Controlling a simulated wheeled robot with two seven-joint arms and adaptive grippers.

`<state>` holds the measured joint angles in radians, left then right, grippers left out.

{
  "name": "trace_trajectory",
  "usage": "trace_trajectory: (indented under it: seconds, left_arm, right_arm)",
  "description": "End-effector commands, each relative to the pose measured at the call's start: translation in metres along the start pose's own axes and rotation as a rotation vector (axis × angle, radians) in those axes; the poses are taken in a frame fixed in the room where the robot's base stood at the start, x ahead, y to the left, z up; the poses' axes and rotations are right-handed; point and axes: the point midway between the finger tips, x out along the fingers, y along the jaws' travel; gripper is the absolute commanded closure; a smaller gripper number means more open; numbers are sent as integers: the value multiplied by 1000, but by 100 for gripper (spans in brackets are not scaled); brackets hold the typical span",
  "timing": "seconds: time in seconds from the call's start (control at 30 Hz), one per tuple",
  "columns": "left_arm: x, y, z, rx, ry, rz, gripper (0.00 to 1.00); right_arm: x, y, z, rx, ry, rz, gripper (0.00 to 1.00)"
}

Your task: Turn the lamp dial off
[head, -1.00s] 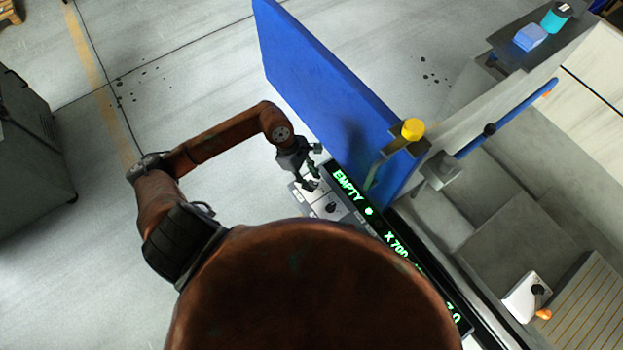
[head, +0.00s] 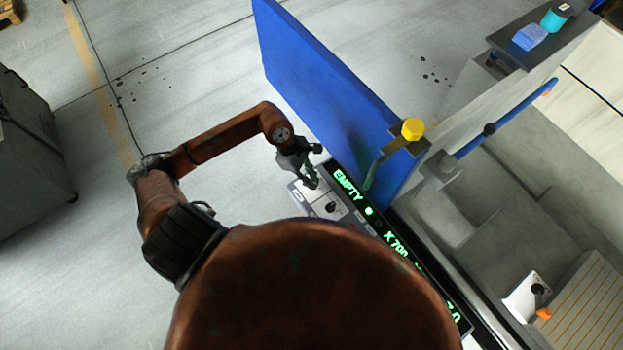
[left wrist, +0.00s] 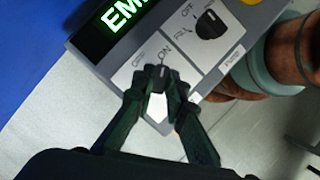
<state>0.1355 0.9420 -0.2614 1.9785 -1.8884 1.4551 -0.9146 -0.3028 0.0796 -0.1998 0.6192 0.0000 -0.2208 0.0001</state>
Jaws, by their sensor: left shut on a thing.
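The control panel carries two black dials on white plates. My left gripper (head: 312,182) is over the plate nearer the panel's end in the head view. In the left wrist view, my left gripper (left wrist: 155,82) is shut on a black dial (left wrist: 157,70), with a finger on each side. I take this for the lamp dial. "ON" is printed beside it; its small label is too blurred to read. The fingers hide much of the dial, so I cannot tell its setting. The other dial (left wrist: 210,25) is free, with "OFF" beside it. My right gripper is not in view.
A green-lettered display (head: 345,183) reading "EMPTY" runs along the panel. A grey cabinet (head: 35,140) stands far left, with open floor between.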

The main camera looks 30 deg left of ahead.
Motion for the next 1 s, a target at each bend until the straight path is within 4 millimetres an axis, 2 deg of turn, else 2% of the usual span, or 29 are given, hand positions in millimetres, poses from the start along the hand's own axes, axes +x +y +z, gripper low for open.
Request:
trace_trajectory:
  seconds: [0.37, 1.0]
  left_arm:
    - [0, -2, 0, -102, 1, 42, 100]
    - [-1, -4, 3, -627, -2, 261, 100]
  right_arm:
    - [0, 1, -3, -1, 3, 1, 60]
    - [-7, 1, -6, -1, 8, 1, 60]
